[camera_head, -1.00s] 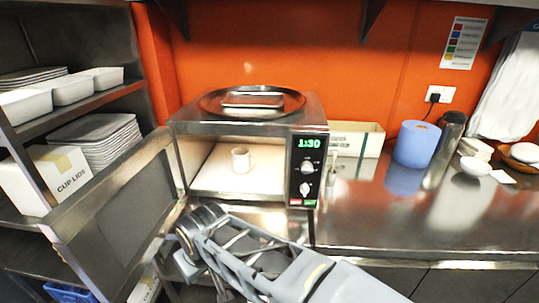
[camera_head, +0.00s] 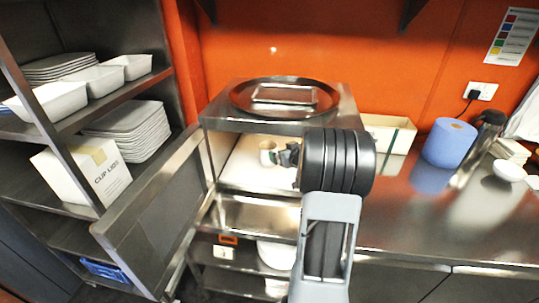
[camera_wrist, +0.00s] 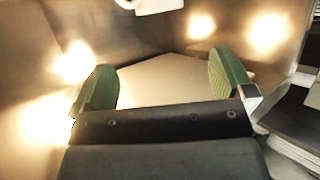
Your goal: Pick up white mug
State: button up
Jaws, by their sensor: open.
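The white mug (camera_head: 267,154) stands upright inside the open microwave, on its pale floor. In the wrist view only the lower part of the mug (camera_wrist: 158,5) shows at the top edge, beyond my fingertips. My gripper (camera_head: 285,155) is at the microwave's opening, just right of the mug in the head view, partly hidden by my own wrist. In the wrist view my gripper (camera_wrist: 162,65) is open, with its two green-padded fingers wide apart and nothing between them.
The microwave (camera_head: 222,124) has its door (camera_head: 150,215) swung open to the left. A large round tray (camera_head: 240,98) lies on top. A steel counter (camera_head: 450,220) with a blue roll (camera_head: 449,143) is at right. Shelves with a cup-lid box (camera_head: 85,172) stand at left.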

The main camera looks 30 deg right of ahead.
send_near(265, 144)
jog(key=shift+f+p+x, duration=0.25)
jog(key=shift+p+x, duration=0.8)
jog(key=shift+x, duration=1.1)
jog(key=shift+s, duration=0.1)
jog(key=c, duration=1.4)
jog(key=shift+r, duration=0.3)
